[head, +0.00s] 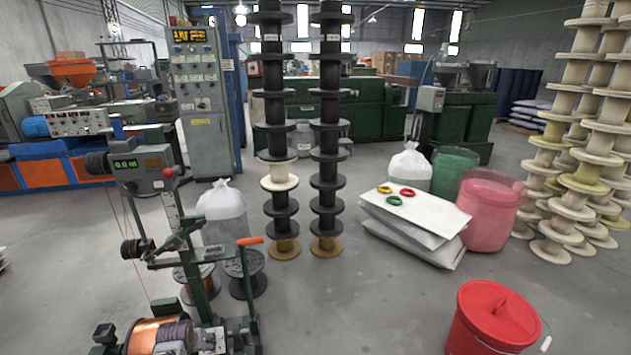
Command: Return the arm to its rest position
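Neither of my grippers nor my arms shows in the head view, so I cannot see their pose. A copper wire spool (155,336) lies on its side in a green winding machine (190,262) at the lower left. More copper spools stand upright on the floor behind it, one with copper wire (203,284) and a darker one (247,277).
A red lidded bucket (497,318) stands at the lower right. Stacks of black spools (328,150) and cream spools (575,150) rise behind. White sacks (412,225) carry coloured rings. The floor (350,315) at the front middle is clear.

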